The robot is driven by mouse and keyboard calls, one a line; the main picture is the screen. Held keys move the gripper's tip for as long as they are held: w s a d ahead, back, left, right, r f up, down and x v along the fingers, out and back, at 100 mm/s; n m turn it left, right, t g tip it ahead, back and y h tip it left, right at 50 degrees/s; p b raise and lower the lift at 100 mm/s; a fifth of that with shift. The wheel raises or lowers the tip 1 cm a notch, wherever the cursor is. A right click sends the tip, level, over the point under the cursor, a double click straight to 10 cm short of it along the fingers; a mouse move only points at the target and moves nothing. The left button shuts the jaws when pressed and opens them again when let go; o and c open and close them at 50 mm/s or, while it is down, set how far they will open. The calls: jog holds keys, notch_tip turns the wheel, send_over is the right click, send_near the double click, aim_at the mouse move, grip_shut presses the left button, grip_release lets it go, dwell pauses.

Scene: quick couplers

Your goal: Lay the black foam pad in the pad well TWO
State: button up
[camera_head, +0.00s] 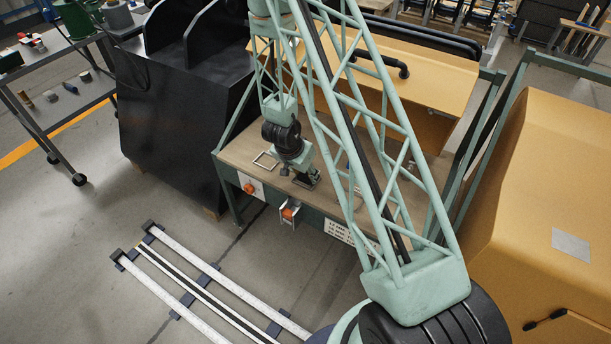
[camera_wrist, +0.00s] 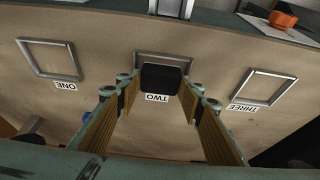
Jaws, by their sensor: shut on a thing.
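The black foam pad (camera_wrist: 162,78) is held between the fingertips of my gripper (camera_wrist: 160,84) in the wrist view. Pad well TWO (camera_wrist: 172,56) is a metal frame on the bench, labelled TWO, just beyond the pad. The pad covers part of this frame; I cannot tell how high the pad is above it. In the head view my gripper (camera_head: 306,180) is low over the bench; the pad there is hard to tell from the dark fingers. Well ONE (camera_wrist: 48,60) is at the left and well THREE (camera_wrist: 264,88) at the right, both empty.
The wooden bench top (camera_head: 240,151) has bare room between the wells. Orange knobs (camera_head: 288,213) sit on the bench's front edge. A black cabinet (camera_head: 175,110) stands to the left and a yellow housing (camera_head: 560,180) to the right. My rails run along the floor.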

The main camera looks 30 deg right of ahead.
jog(key=shift+f, duration=0.1)
jog(key=o, duration=0.7)
jog(key=shift+p+v, duration=1.95)
jog(key=shift+v, duration=4.15)
jog(key=shift+w, duration=0.1)
